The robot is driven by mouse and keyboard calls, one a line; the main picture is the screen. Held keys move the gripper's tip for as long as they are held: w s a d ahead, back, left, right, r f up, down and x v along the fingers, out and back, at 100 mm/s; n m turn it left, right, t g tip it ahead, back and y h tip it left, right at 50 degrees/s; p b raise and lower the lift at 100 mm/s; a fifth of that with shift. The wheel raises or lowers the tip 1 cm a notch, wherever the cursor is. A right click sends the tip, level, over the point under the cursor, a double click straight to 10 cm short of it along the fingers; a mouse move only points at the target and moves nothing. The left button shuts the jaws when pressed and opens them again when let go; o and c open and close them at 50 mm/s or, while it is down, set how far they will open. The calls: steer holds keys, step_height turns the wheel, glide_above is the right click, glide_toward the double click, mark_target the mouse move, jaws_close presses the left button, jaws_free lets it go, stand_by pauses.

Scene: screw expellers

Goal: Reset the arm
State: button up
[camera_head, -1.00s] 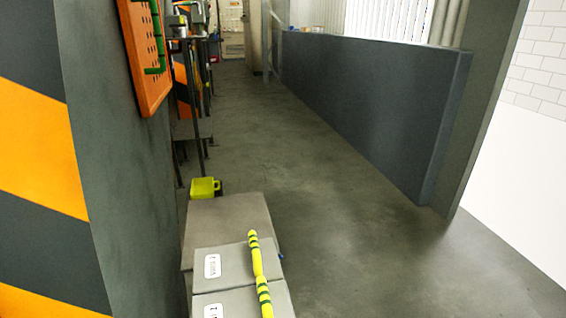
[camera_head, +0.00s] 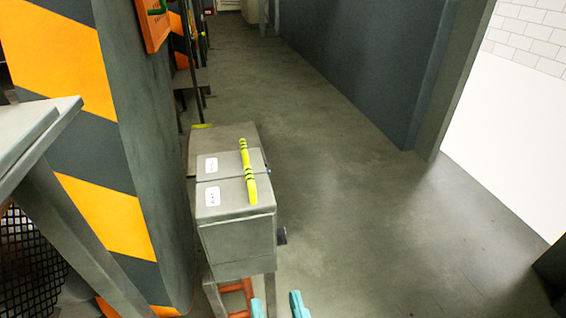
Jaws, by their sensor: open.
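My gripper (camera_head: 278,306) shows only as two light-blue fingertips at the bottom edge of the head view. The fingertips stand apart with nothing visible between them, so it is open. The rest of my arm is out of view. The fingertips are below and slightly right of a grey box-shaped machine (camera_head: 238,237) in the picture.
A yellow-green bar with dark bands (camera_head: 248,172) lies along the grey machine's top. An orange-and-grey striped pillar (camera_head: 85,130) and a grey table edge (camera_head: 40,135) stand at left. The floor (camera_head: 350,230) between is clear.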

steer(key=w+d+f+m+g+h, duration=0.25)
steer(key=d+f+g+h, duration=0.45)
steer(key=d+f, duration=1.05)
steer(key=s+d+f+g+y, duration=0.3)
steer(key=s+d+f+g, duration=0.8)
steer(key=s, duration=0.4)
step_height(320, 180, up, 34)
steer(key=w+t+p, duration=0.1)
steer(key=p, duration=3.4)
steer(key=shift+a+t+h, duration=0.3)
steer(key=shift+a, duration=0.1)
steer(key=shift+a+n, duration=0.1)
steer(key=shift+n, duration=0.15)
